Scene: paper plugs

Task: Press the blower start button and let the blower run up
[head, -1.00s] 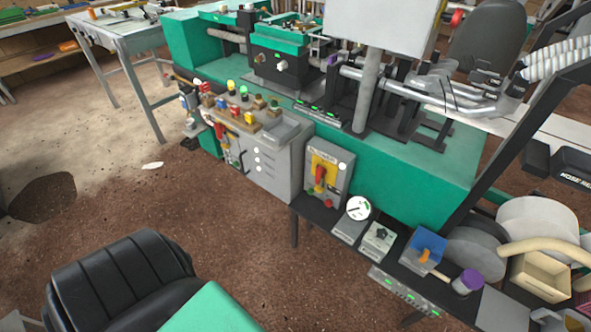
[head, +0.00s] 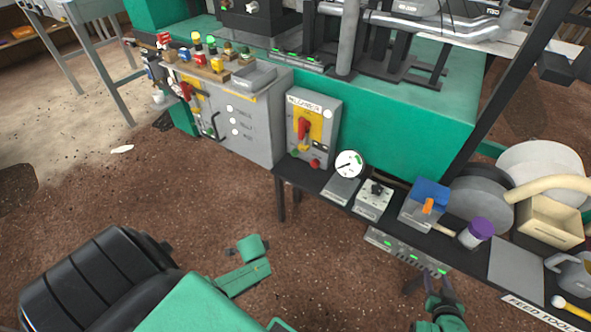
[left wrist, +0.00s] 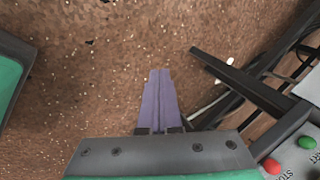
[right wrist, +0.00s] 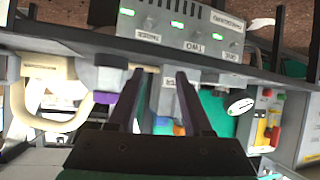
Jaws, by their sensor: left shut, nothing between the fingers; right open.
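The grey blower box (head: 328,120) stands at the end of the feed table, with a red handle (head: 303,129) on a yellow plate. Its red button (head: 315,163) shows low on the front. In the left wrist view, the green START button (left wrist: 307,142) and red STOP button (left wrist: 272,166) are at the lower right. My left gripper (left wrist: 160,74) is shut and empty above the floor, left of the buttons and apart from them. My right gripper (head: 438,284) is at the table's front edge; its fingers (right wrist: 160,76) are apart with nothing held.
A round dial (head: 348,163), a grey knob box (head: 374,197) and a blue box (head: 428,202) stand on the black table. A panel with green lights (head: 400,250) runs along its front edge. A grey control cabinet (head: 250,120) stands left of the blower box. Open floor lies in front.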

